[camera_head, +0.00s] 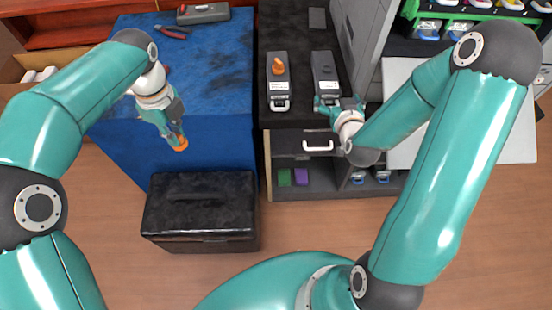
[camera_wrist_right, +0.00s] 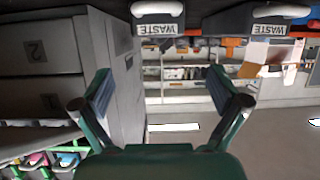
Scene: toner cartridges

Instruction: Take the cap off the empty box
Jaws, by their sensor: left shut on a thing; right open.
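Two dark grey waste boxes with white handles stand side by side on the black counter. The left waste box (camera_head: 278,92) has an orange cap (camera_head: 278,66) on top. The right waste box (camera_head: 325,68) shows no cap on top. My left gripper (camera_head: 179,143) is shut on another orange cap (camera_head: 182,146), held above the front edge of the blue-covered table. My right gripper (camera_head: 338,103) is open at the front end of the right box; I cannot tell if it touches. In the right wrist view, WASTE labels show upside down above the empty open fingers (camera_wrist_right: 160,88).
The blue-covered table (camera_head: 215,90) holds red pliers (camera_head: 172,32) and a grey case (camera_head: 203,13). A black box (camera_head: 200,212) stands on the floor in front. A grey cabinet (camera_head: 370,40) rises right of the boxes. An open drawer (camera_head: 300,143) sits below the counter.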

